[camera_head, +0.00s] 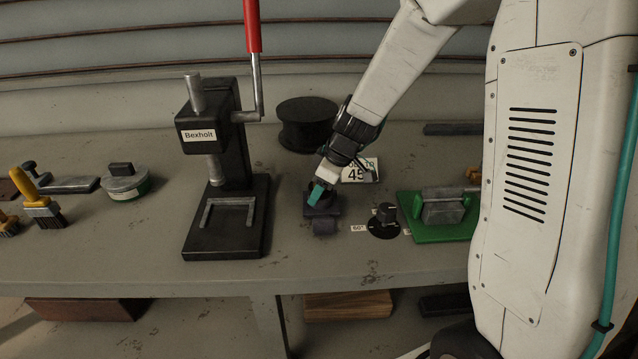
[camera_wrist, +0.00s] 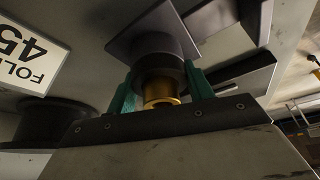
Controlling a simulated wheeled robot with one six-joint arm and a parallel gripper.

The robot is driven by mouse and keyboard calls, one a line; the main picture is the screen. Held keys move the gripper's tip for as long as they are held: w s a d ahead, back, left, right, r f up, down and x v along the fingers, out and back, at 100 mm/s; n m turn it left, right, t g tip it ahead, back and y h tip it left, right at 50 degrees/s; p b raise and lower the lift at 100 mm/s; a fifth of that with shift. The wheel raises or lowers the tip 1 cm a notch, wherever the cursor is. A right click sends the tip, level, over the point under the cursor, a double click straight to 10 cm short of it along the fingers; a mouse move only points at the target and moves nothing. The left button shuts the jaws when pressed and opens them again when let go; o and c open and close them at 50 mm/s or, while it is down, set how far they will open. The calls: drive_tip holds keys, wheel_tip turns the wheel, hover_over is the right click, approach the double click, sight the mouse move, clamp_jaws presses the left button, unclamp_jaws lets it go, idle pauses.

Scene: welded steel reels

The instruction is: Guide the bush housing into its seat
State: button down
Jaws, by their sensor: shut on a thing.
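The bush housing (camera_wrist: 158,62) is a dark cylinder with a square flange and a brass bush (camera_wrist: 160,92) at the end near my palm. My gripper (camera_wrist: 160,85) is shut on it, with a green finger on each side. In the head view my gripper (camera_head: 322,192) points down over the bench, with the dark housing (camera_head: 321,208) below its fingers. I cannot tell whether the housing touches the bench. The black press (camera_head: 197,132) marked Bexholt stands to the left; a grey U-shaped guide (camera_head: 228,202) lies on its base, which is empty.
A black reel (camera_head: 306,124) stands behind my gripper, and a sign with 45 (camera_head: 359,171) just right of it. A black dial (camera_head: 384,222) and a green fixture (camera_head: 436,212) lie to the right. Brushes (camera_head: 42,208) and a round tin (camera_head: 124,183) are at the left.

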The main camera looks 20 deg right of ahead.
drive_tip(key=shift+w+f, duration=0.15)
drive_tip(key=shift+f, duration=0.6)
drive_tip(key=shift+f, duration=0.2)
drive_tip(key=c, duration=0.6)
unclamp_jaws()
drive_tip(key=shift+a, duration=0.1)
drive_tip(key=shift+r, duration=0.1)
drive_tip(key=v, duration=0.7)
drive_tip(key=shift+s+a+r, duration=0.2)
drive_tip(key=shift+s, duration=0.2)
drive_tip(key=shift+s+r, duration=0.25)
drive_tip(key=shift+r, duration=0.1)
drive_tip(key=s+r+m+h, duration=0.1)
drive_tip(key=s+r+m, duration=0.2)
drive_tip(key=s, duration=0.6)
drive_tip(key=s+d+r+m+g+h, duration=0.1)
drive_tip(key=s+r+m, duration=0.2)
drive_tip(key=s, duration=0.6)
drive_tip(key=s+d+r+m+h, duration=0.1)
drive_tip(key=s+r+m, duration=0.3)
drive_tip(key=s, duration=0.5)
drive_tip(key=shift+s+r+g, duration=0.25)
drive_tip(key=shift+r+g, duration=0.05)
drive_tip(key=shift+r, duration=0.5)
